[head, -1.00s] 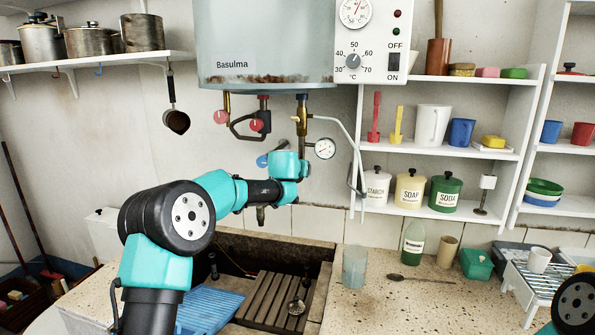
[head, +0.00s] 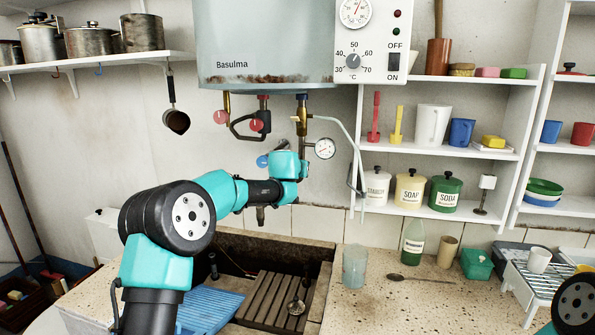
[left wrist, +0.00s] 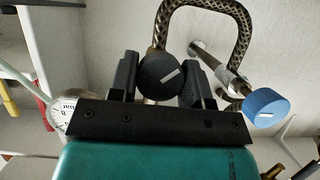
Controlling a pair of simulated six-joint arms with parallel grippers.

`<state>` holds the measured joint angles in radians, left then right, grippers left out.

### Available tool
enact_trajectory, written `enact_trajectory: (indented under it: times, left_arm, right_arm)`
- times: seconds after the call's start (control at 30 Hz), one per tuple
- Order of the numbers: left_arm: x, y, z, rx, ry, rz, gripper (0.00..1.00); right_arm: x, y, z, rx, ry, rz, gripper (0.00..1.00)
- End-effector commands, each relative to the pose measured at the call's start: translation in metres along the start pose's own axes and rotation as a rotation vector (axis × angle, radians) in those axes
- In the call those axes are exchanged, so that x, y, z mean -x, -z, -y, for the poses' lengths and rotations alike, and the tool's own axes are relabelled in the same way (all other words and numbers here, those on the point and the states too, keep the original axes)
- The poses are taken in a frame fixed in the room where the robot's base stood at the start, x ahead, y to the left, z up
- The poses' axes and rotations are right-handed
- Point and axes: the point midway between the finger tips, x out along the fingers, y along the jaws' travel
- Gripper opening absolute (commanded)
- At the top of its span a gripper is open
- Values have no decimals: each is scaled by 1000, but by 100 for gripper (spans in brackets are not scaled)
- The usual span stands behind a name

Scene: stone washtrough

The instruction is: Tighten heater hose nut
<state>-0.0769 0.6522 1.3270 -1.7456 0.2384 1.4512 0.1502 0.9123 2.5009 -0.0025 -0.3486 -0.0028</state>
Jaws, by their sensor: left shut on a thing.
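My right gripper is out of view.
A blue knob (left wrist: 265,107) sits close to the right of my fingers. A round gauge (head: 325,149) and a thin grey pipe (head: 350,135) are right of my wrist. The stone trough (head: 255,247) is below, and a clear glass (head: 355,266) stands on the counter.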

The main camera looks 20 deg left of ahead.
Motion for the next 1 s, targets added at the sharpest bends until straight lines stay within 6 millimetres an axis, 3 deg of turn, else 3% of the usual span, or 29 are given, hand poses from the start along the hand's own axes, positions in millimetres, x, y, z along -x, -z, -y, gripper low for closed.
enact_trajectory:
  times: [0.47,1.0]
  left_arm:
    - [0,-1,-1,-201,83,1,20]
    - [0,-1,-2,-663,273,1,20]
  right_arm:
    - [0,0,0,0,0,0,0]
    - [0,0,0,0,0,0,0]
